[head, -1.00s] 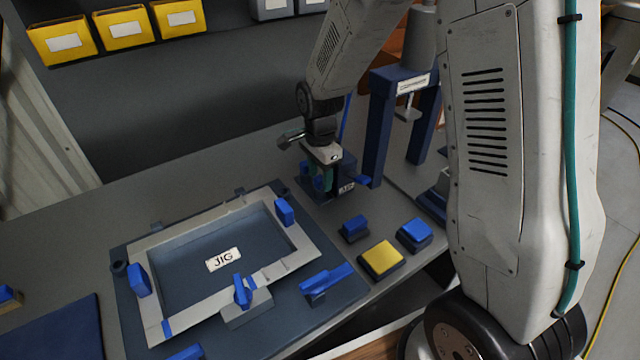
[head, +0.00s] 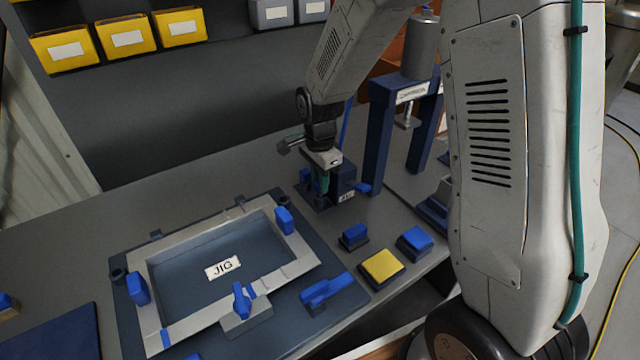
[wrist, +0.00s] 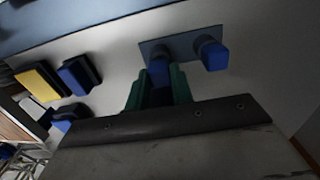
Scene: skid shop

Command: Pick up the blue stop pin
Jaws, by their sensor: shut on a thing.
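Two blue pins show in the wrist view beside a dark plate. One blue stop pin (wrist: 158,72) sits between my green gripper fingers. The other blue pin (wrist: 212,54) stands free to its right. My gripper (wrist: 157,88) is shut on the first pin. In the head view my gripper (head: 321,184) points down at a small dark labelled block (head: 346,184) at the back of the bench. There the held pin is mostly hidden by the fingers. I cannot tell whether the held pin is clear of the plate (wrist: 183,43).
A jig frame (head: 205,213) with blue clamps lies left of my gripper. A yellow-topped block (head: 381,265) and two blue-topped blocks (head: 355,235) (head: 415,241) lie in front. A blue press (head: 380,135) stands close on the right. Yellow bins (head: 122,38) hang behind.

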